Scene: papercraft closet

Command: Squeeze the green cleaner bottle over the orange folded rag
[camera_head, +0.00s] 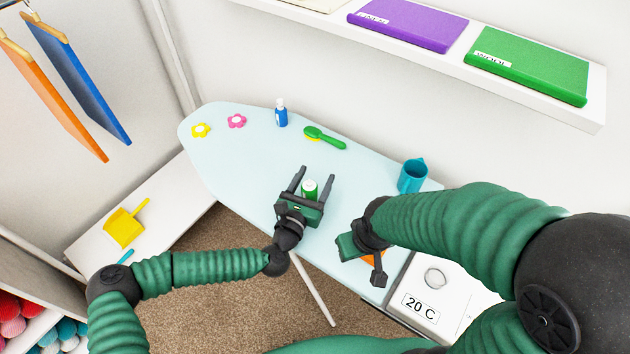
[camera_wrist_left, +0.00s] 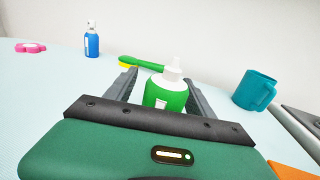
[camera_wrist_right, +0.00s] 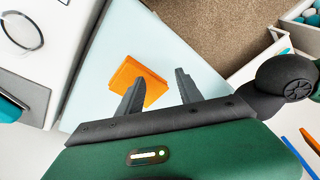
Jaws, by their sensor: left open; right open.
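The green cleaner bottle (camera_head: 309,189) with a white top stands upright on the pale blue ironing board (camera_head: 240,165). My left gripper (camera_head: 314,174) is open, with its fingers on either side of the bottle; the bottle also shows between them in the left wrist view (camera_wrist_left: 166,92). I cannot tell whether a finger touches it. The orange folded rag (camera_head: 374,257) lies near the board's right front edge, mostly hidden by my right gripper. In the right wrist view the rag (camera_wrist_right: 142,80) lies just beyond the left finger of my open, empty right gripper (camera_wrist_right: 157,82).
A blue bottle (camera_head: 281,114), a green brush (camera_head: 324,138), a teal mug (camera_head: 412,175) and two flower shapes are on the board. A white box (camera_head: 422,303) marked 20 C stands at the right. A shelf (camera_head: 585,115) with folded items runs above. The board's middle left is clear.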

